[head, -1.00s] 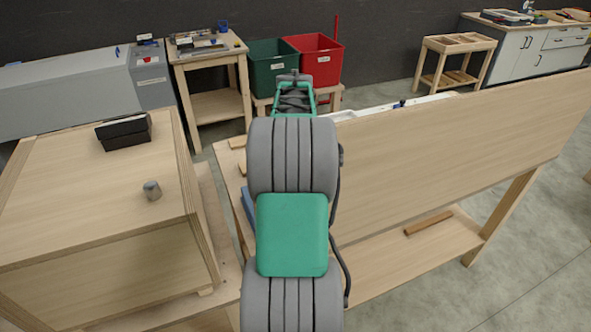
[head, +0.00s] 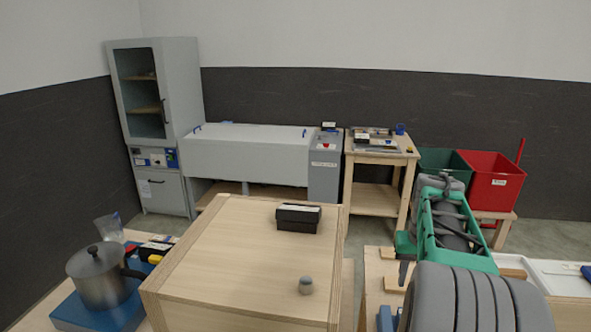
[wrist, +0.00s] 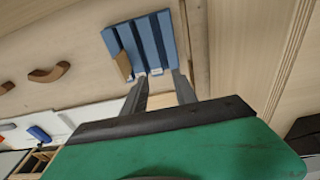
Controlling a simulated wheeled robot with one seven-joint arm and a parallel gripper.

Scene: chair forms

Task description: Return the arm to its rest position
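My arm shows at the right of the head view, with its green and grey links folded over the right-hand workbench. My gripper (wrist: 159,76) shows in the wrist view with its two dark fingers apart and nothing seen between them. It points down over the bench, and its tips overlap the near end of a blue slotted block (wrist: 150,42). I cannot tell how high above the block the tips are. A small wooden piece (wrist: 122,64) lies at the block's left side. In the head view part of a blue thing (head: 385,319) shows beside my arm.
A wooden box (head: 235,250) bears a black case (head: 298,218) and a small grey knob (head: 306,285). A steel pot (head: 98,275) stands at left. Green (head: 440,160) and red bins (head: 492,180) stand behind my arm. Curved wooden pieces (wrist: 48,73) lie on the bench.

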